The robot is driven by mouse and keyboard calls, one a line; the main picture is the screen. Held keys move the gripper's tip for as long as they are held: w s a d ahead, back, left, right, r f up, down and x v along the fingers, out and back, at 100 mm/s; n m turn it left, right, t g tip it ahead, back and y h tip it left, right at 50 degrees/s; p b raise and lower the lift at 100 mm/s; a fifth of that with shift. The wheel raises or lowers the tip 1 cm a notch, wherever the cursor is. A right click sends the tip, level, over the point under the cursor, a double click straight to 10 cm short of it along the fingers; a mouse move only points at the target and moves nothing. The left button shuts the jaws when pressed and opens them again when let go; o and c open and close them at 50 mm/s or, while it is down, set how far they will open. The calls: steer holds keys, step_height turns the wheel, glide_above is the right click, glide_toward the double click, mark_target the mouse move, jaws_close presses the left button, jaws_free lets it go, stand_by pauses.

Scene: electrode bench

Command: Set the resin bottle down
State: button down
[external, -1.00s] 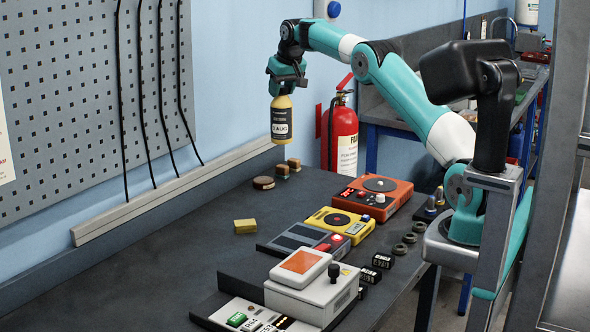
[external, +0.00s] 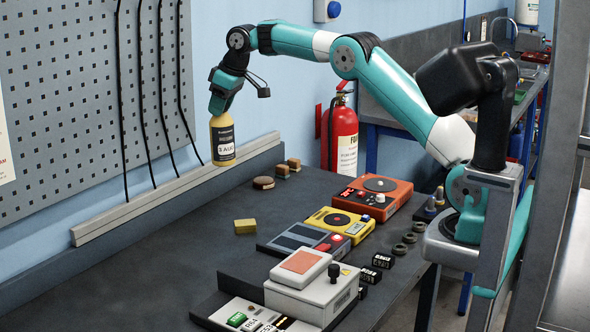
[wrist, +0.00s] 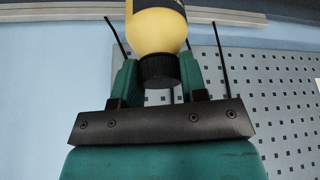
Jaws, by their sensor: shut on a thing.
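The resin bottle (external: 222,140) is yellow with a dark label and a white patch on it. My gripper (external: 221,112) is shut on its top end and holds it nearly upright, in the air over the back left of the bench (external: 160,250). In the wrist view, the bottle (wrist: 156,28) shows its yellow shoulder and black cap between the two green fingers of my gripper (wrist: 158,85). The lower part of the bottle is out of the wrist view.
A yellow block (external: 245,226), a round brown piece (external: 263,183) and small blocks (external: 288,166) lie on the bench. Yellow (external: 340,222) and orange (external: 374,198) devices stand to the right. A rail (external: 150,205) and pegboard (external: 80,90) line the back. The left bench top is clear.

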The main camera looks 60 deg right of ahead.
steer(key=s+a+n+g+y, duration=0.1)
steer(key=s+a+n, duration=0.15)
steer(key=a, duration=0.55)
steer(key=s+a+n+y, duration=0.1)
steer(key=a+n, duration=0.2)
steer(key=a, duration=0.5)
step_height(320, 180, down, 20)
steer(key=p, duration=0.3)
steer(key=shift+r+p, duration=0.2)
steer(key=shift+p, duration=0.15)
steer(key=shift+f, duration=0.1)
steer(key=shift+f, duration=0.15)
steer(key=c, duration=0.7)
jaws_free()
steer(key=shift+o, duration=0.2)
